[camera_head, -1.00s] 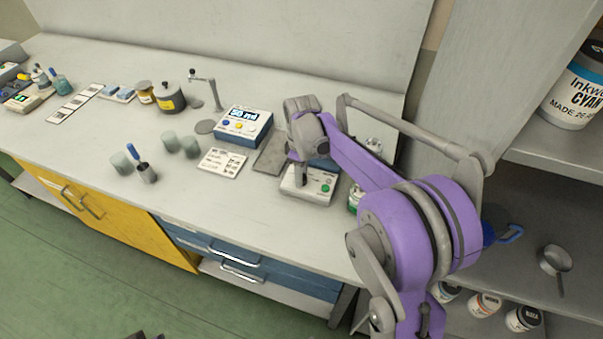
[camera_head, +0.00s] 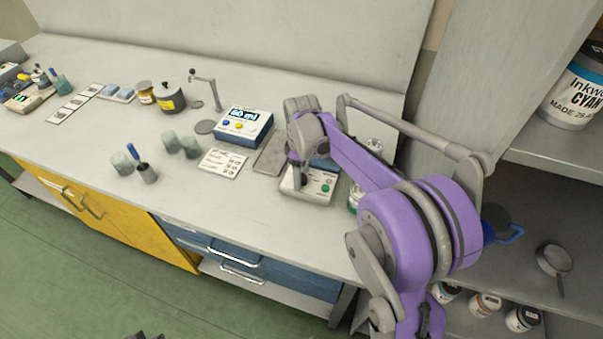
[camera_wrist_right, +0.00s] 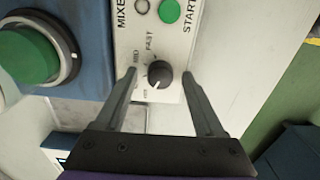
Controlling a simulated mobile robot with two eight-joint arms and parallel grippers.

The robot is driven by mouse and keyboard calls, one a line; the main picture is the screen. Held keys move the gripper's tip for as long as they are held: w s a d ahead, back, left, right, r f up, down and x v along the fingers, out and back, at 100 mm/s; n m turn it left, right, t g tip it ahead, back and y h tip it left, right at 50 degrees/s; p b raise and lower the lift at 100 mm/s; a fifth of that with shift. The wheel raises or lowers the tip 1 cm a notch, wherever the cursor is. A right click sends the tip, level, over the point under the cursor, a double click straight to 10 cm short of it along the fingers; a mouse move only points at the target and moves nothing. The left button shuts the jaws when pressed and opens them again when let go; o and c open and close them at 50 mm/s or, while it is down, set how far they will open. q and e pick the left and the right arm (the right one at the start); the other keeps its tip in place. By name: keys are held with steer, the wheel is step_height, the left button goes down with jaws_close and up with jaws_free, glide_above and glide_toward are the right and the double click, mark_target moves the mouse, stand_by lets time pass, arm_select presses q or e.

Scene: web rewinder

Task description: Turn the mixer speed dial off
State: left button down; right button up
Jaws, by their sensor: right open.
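The mixer speed dial (camera_wrist_right: 160,75) is a small dark round knob with a pale pointer mark. It shows in the right wrist view on the pale mixer panel (camera_wrist_right: 168,38). FAST and MID are legible beside it; the mark points down and slightly left, toward small blurred lettering. My right gripper (camera_wrist_right: 159,73) is open, with one finger on each side of the dial and gaps showing. In the head view my right gripper (camera_head: 299,181) is over the mixer base (camera_head: 312,193) and hides the dial. A dark sliver at the bottom edge may be my left gripper; its jaws are not visible.
The green START button (camera_wrist_right: 169,11) lies just past the dial. A blue box with a large green button (camera_wrist_right: 28,55) stands at left in the wrist view. A blue display unit (camera_head: 243,124), a label card (camera_head: 223,163) and jars stand left of the mixer on the bench.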

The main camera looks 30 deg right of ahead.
step_height(320, 180, up, 11)
steer(key=shift+p, duration=0.45)
steer(key=shift+f, duration=0.1)
steer(key=s+a+f+m+t+p, duration=0.2)
steer(key=s+a+m, duration=0.2)
steer(key=s, duration=0.6)
steer(key=s+a+f+m+t+p, duration=0.2)
steer(key=s+a, duration=0.5)
steer(key=s, duration=0.4)
steer(key=shift+s+f+m+t, duration=0.15)
steer(key=shift+f+m+t, duration=0.15)
steer(key=shift+m+t, duration=0.6)
